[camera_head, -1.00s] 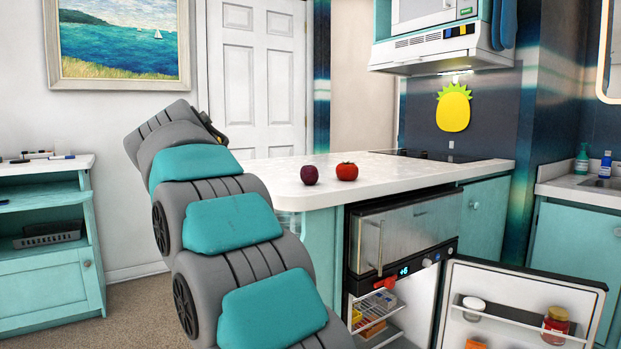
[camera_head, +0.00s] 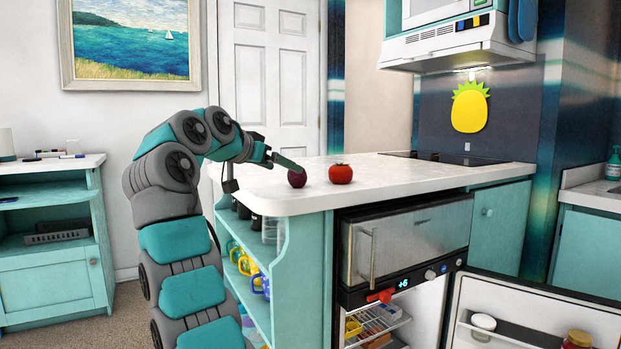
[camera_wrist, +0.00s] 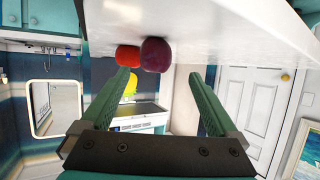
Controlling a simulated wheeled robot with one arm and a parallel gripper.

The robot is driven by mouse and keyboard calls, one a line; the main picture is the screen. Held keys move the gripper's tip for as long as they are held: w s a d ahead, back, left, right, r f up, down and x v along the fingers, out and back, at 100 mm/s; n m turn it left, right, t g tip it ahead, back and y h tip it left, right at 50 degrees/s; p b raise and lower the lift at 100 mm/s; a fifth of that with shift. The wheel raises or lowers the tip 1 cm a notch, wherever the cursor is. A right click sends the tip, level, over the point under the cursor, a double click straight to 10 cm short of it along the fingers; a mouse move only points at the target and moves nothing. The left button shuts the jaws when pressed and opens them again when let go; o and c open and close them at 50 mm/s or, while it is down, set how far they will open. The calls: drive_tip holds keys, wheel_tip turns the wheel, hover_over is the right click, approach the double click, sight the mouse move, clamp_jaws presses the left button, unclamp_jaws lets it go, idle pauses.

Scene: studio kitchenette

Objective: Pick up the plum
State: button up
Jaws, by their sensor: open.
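The dark purple plum (camera_head: 297,179) sits on the white countertop (camera_head: 390,178) near its left end. My gripper (camera_head: 287,163) is at the plum's upper left in the head view, with a green finger reaching over its top; contact cannot be told. In the wrist view, which looks upside down, my open gripper (camera_wrist: 160,73) has its two green fingers apart. The plum (camera_wrist: 155,55) shows beyond the gap, nearer the left finger. Nothing is held.
A red tomato (camera_head: 340,174) stands just right of the plum, and it also shows close beside it in the wrist view (camera_wrist: 128,56). Shelves with colourful mugs (camera_head: 248,266) are below the counter's end. The fridge door (camera_head: 540,315) is open at the lower right.

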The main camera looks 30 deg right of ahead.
sight(298, 176)
drive_tip(key=x, duration=0.7)
drive_tip(key=shift+s+d+f, duration=0.25)
drive_tip(key=shift+d+f, duration=0.05)
drive_tip(key=c, duration=1.4)
drive_tip(key=shift+c, duration=0.2)
drive_tip(key=shift+r, duration=0.15)
